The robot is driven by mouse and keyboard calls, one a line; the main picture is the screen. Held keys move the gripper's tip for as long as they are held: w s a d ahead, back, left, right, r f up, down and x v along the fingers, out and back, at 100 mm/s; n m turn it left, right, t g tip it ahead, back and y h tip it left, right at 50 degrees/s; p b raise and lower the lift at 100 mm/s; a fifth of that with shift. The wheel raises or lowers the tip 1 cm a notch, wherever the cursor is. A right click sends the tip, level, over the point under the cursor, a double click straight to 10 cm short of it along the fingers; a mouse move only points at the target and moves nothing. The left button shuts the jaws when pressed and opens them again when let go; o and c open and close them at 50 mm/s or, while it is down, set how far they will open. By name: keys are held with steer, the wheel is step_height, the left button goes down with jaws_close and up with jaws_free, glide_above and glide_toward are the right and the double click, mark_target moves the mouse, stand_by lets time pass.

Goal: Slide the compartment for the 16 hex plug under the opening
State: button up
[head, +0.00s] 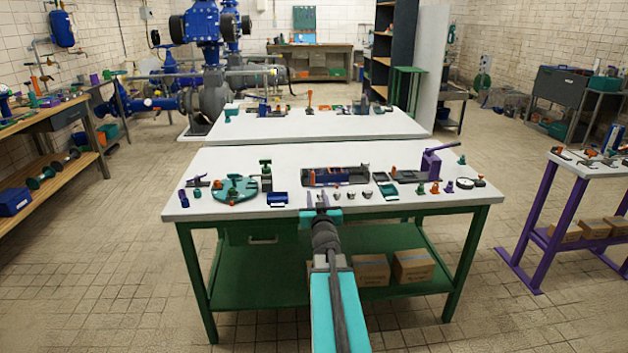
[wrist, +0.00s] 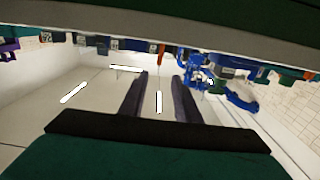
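A long dark unit (head: 350,180) with blue and orange parts lies near the middle of the front table; no compartment label is readable, and I cannot tell which compartment is for the 16 hex plug or where the opening is. Several small silver pieces lie in a row just in front of it. My gripper (head: 320,202) is at the table's front edge, in front of this unit's left end, and seems apart from it. In the wrist view, its two dark fingers (wrist: 161,82) are spread with nothing between them.
The white front table (head: 240,162) also holds a round green fixture (head: 235,189) on the left, a purple lever press (head: 434,160) on the right, and small blue and green trays. A second white table (head: 310,125) stands behind. Cardboard boxes (head: 413,265) sit on the lower shelf.

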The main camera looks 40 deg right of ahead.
mark_target(313, 177)
steer(key=shift+x, duration=6.8)
steer(key=shift+a, duration=0.1)
jaws_close()
